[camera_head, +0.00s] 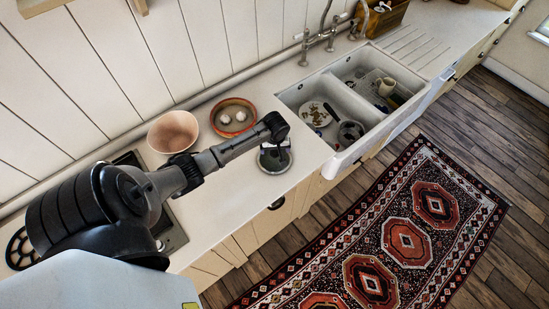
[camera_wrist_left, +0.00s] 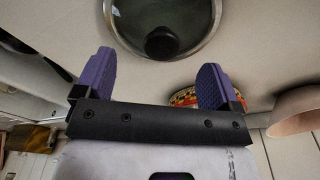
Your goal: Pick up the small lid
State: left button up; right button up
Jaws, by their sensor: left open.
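The small lid (camera_head: 268,165) lies on the pale countertop, a round glass lid with a metal rim. In the left wrist view it fills the top middle, and its dark round knob (camera_wrist_left: 162,43) points toward my gripper. My left gripper (camera_head: 281,152) is over the lid and hides part of it in the head view. In the left wrist view the purple fingers of the left gripper (camera_wrist_left: 156,62) are spread apart with nothing between them. The knob lies a little beyond the fingertips, between their lines. My right gripper is not in view.
An orange-rimmed dish (camera_head: 252,106) with white round items stands behind the lid, beside a pinkish bowl (camera_head: 173,131). A white double sink (camera_head: 300,97) holding dishes is to the right. The counter's front edge is close to the lid.

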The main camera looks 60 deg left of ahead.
aim_at(274, 153)
pick_arm(q)
jog(key=shift+a+f, duration=0.15)
jog(key=shift+f, duration=2.3)
jog(key=shift+c, duration=0.5)
jog(key=shift+f, duration=0.1)
jog(key=c, duration=1.3)
